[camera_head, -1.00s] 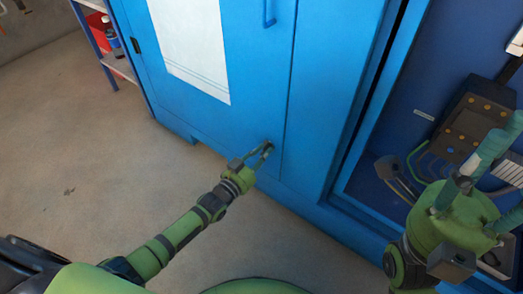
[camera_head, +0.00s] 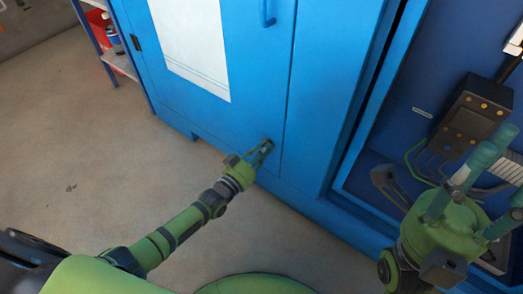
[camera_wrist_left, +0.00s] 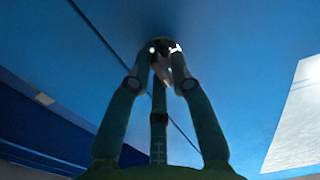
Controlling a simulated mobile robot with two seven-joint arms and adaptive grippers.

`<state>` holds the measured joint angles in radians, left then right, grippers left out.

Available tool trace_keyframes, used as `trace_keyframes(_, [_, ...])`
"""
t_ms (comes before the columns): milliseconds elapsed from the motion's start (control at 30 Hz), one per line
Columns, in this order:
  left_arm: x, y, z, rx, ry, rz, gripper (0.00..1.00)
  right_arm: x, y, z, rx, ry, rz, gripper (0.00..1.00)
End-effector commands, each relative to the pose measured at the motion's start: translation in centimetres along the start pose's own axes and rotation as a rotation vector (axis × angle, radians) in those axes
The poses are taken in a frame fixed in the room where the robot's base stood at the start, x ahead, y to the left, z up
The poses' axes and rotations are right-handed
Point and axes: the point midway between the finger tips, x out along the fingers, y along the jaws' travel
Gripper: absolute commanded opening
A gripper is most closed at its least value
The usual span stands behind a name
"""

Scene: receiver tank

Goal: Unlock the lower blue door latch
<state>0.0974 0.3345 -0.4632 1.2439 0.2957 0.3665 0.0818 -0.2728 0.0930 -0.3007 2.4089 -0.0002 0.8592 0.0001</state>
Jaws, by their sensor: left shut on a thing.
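The blue door (camera_head: 225,70) of a tall cabinet stands closed in the head view, with a white sheet on it. The lower latch (camera_wrist_left: 163,70) is at the door's lower right, near its edge; it shows in the left wrist view as a small metal piece, mostly hidden by my fingers. My left gripper (camera_head: 266,146) is shut on the latch, its fingertips right at the door face. In the left wrist view, the left gripper's (camera_wrist_left: 165,52) fingers converge around it. My right gripper (camera_head: 497,168) is open, with its fingers spread and nothing visible between them.
A blue handle (camera_head: 268,12) sits higher on the door. At right, an open blue bay holds a dark box with orange buttons (camera_head: 478,112) and cables close to my right gripper. A shelf (camera_head: 117,63) stands at the upper left. The floor (camera_head: 80,150) left of the cabinet is clear.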

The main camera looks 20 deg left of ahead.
Motion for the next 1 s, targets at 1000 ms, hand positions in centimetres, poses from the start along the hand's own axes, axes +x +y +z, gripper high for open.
trace_keyframes(1000, [-7.8,0.3,0.2,-0.002,-0.007,0.006,0.40,-0.1,0.0,0.1,-0.001,-0.007,0.001,0.40])
